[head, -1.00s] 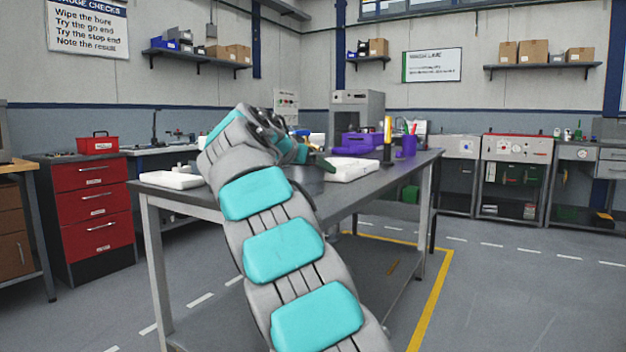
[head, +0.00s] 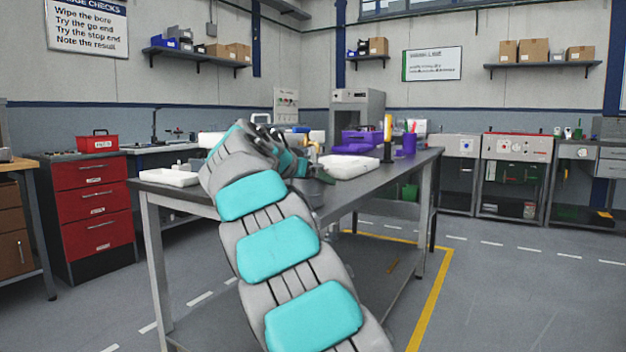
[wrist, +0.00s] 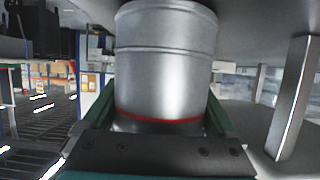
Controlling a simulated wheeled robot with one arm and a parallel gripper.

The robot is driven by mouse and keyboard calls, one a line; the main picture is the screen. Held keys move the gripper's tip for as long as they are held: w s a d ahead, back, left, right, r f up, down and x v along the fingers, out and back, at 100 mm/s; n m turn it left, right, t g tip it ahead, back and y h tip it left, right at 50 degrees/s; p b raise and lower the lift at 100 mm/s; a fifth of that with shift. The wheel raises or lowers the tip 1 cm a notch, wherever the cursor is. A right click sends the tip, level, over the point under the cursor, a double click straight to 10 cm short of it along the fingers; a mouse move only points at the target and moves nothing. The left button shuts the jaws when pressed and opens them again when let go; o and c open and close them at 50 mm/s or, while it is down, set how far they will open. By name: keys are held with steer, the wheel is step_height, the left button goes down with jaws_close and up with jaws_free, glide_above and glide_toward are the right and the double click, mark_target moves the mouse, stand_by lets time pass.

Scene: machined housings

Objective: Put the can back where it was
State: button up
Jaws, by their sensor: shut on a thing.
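The can (wrist: 165,65) is a silver metal cylinder with a red band near one end. In the wrist view it stands between the two green fingers of my gripper (wrist: 150,118), which is shut on it. In the head view my gripper (head: 318,174) is over the near edge of the grey workbench (head: 345,205), partly behind my own wrist. The can is mostly hidden there, and I cannot tell whether it touches the bench top.
A white tray (head: 170,177) lies on the bench's left end. The right front of the bench top is clear.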

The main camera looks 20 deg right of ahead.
steer(key=shift+f, duration=0.1)
steer(key=o, duration=1.1)
steer(key=shift+r, duration=0.2)
steer(key=v, duration=1.2)
